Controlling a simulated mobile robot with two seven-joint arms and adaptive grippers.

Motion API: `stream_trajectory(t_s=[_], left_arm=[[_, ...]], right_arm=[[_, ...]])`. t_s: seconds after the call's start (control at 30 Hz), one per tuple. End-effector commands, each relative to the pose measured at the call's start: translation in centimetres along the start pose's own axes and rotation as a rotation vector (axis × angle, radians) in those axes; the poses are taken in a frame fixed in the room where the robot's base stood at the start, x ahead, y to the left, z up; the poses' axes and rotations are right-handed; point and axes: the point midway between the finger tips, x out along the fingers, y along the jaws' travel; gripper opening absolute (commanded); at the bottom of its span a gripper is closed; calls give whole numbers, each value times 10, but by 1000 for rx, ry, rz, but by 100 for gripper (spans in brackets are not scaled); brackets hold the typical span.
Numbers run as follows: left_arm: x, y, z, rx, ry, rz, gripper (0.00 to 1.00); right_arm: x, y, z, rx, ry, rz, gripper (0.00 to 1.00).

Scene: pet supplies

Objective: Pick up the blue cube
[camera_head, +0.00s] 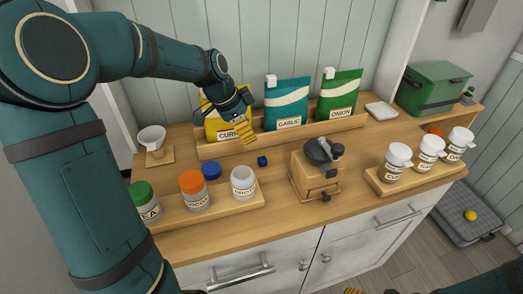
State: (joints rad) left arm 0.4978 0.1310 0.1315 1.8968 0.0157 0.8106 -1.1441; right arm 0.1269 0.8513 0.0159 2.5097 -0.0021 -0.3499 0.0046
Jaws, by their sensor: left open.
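The small dark blue cube (262,161) sits on the wooden counter, just in front of the shelf with the bags. My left gripper (244,132) hangs above and a little left of the cube, in front of the yellow bag. It is open, apart from the cube, with nothing seen between its yellow fingers. Of my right arm only a dark piece shows at the bottom right. Small yellowish bits at the bottom edge may be my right gripper (370,291), too cut off to judge.
Yellow (213,125), teal garlic (287,101) and green onion (339,94) bags stand behind. Jars, one uncapped (243,182), and a loose blue lid (211,170) are front left. A wooden grinder (314,172) stands right of the cube, white-lidded jars (426,152) farther right.

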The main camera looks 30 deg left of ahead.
Motion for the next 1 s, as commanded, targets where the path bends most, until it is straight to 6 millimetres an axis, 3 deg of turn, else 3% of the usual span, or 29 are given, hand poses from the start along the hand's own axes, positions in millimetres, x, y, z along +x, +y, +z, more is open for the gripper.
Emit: stream_trajectory(t_s=[0.17,0.5,0.83,1.0], left_arm=[[11,1,0,1,-1,3,60],[72,1,1,0,-1,3,60],[93,1,2,0,-1,1,60],[115,4,6,-1,-1,3,60]], right_arm=[[2,1,0,1,0,0,93],[14,6,-1,0,6,1,93],[18,7,-2,-1,9,1,93],[24,9,-2,-1,12,1,93]])
